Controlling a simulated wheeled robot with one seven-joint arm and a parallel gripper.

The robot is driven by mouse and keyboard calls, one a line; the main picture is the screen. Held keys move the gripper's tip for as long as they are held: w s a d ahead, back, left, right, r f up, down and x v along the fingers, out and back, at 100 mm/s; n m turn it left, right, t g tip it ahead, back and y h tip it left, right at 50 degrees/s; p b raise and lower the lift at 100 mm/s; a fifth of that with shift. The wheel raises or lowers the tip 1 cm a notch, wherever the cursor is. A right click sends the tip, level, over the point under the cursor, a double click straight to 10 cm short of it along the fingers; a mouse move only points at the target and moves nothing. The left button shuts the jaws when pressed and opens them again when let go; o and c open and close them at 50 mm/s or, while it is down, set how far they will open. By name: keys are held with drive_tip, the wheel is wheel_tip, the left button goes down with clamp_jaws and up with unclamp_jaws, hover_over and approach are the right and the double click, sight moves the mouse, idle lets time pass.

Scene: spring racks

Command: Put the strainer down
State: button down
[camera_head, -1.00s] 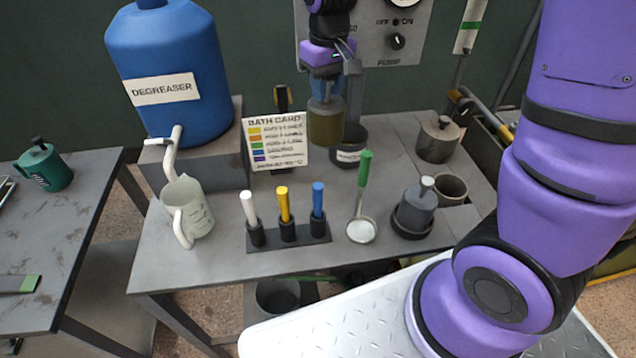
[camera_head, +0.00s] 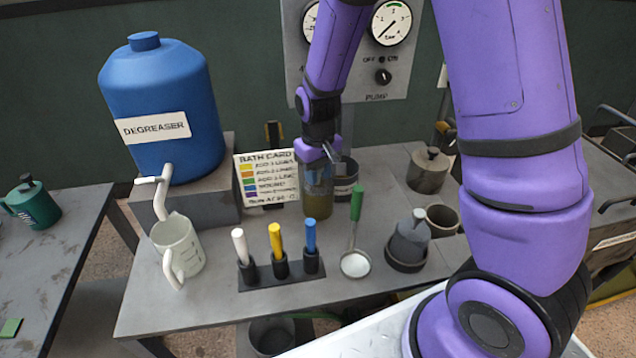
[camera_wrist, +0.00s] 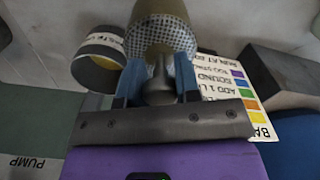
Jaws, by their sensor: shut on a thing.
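The strainer (camera_head: 317,205) is an olive-brown cylinder in the head view, low over the back of the grey table beside the bath card. The wrist view shows its perforated wall (camera_wrist: 162,32). My gripper (camera_head: 318,172) is above it, with blue fingers (camera_wrist: 160,82) shut on the grey stem at its top. The strainer hangs upright. Whether its bottom touches the table I cannot tell.
A dark labelled pot (camera_head: 346,178) stands close behind and right of the strainer. The bath card (camera_head: 266,180) is just left.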

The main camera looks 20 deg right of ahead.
drive_tip(key=shift+f, duration=1.7)
drive_tip(key=c, duration=0.8)
unclamp_jaws()
drive_tip(key=shift+r, duration=0.1)
wheel_tip(320, 180, up, 12)
drive_tip(key=shift+r, duration=0.25)
drive_tip(key=s+d+r+m+t, duration=0.1)
drive_tip(key=s+d+r+t, duration=0.25)
drive_tip(key=s+r, duration=0.75)
drive_tip(key=shift+m+t, duration=0.6)
drive_tip(key=shift+t, duration=0.25)
drive_tip(key=shift+s+d+r, duration=0.55)
drive_tip(key=shift+s+r, duration=0.85)
drive_tip(key=shift+s, duration=0.6)
drive_tip(key=shift+s+d+r, duration=0.6)
drive_tip(key=shift+s+r, duration=0.85)
drive_tip(key=shift+s, duration=0.6)
drive_tip(key=shift+s+d+r, duration=0.55)
drive_tip(key=shift+s+r, duration=0.85)
drive_tip(key=shift+s, duration=0.6)
